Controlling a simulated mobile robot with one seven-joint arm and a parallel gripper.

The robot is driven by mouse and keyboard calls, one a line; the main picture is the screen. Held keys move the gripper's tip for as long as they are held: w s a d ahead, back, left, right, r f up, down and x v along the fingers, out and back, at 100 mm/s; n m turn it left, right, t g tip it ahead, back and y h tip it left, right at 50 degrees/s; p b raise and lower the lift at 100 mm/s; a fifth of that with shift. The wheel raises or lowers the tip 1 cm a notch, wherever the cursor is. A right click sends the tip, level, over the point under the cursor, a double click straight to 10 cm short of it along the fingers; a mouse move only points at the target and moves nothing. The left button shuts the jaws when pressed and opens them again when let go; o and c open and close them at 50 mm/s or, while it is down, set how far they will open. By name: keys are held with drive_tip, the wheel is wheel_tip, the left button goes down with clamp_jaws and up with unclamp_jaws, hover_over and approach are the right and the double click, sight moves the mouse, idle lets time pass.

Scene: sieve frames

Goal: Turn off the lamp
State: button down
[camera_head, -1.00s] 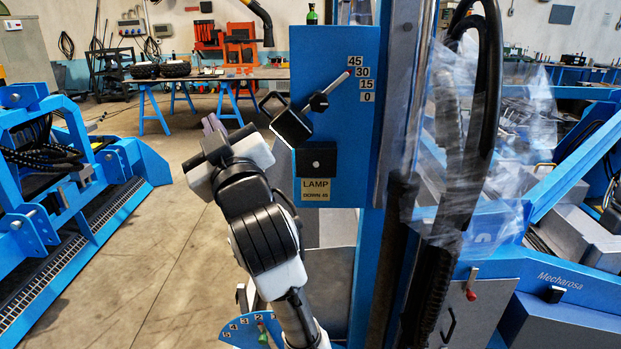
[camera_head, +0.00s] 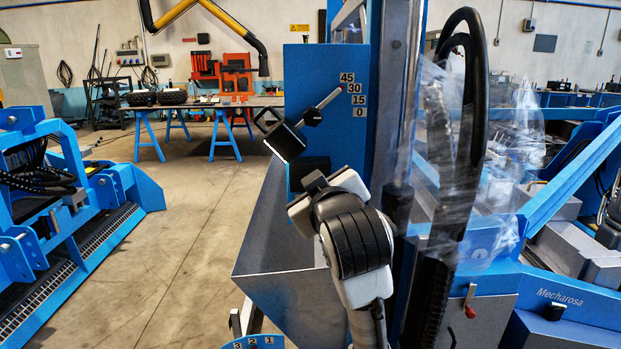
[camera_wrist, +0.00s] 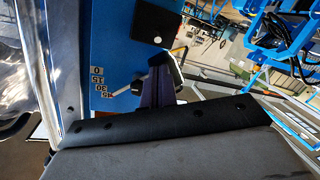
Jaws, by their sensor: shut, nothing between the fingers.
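The lamp switch box (camera_head: 309,168) is a black block on the upright blue panel (camera_head: 318,70). In the head view my gripper (camera_head: 317,186) covers its lower part, and the LAMP label is hidden. In the wrist view the black box (camera_wrist: 157,22) is at the top, with a small pale dot on its face. My gripper's fingers (camera_wrist: 157,64) are together and empty, pointing towards the box just below it in the picture. I cannot tell if they touch it. A black block with a bright white edge (camera_head: 286,142) sits above left of the switch box.
Cables and plastic sheeting (camera_head: 450,150) hang at right. Open floor (camera_head: 180,220) lies left of the panel.

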drive_tip(key=p+x, duration=0.2)
drive_tip(key=x, duration=0.7)
drive_tip(key=shift+w, duration=0.15)
drive_tip(key=shift+f, duration=0.2)
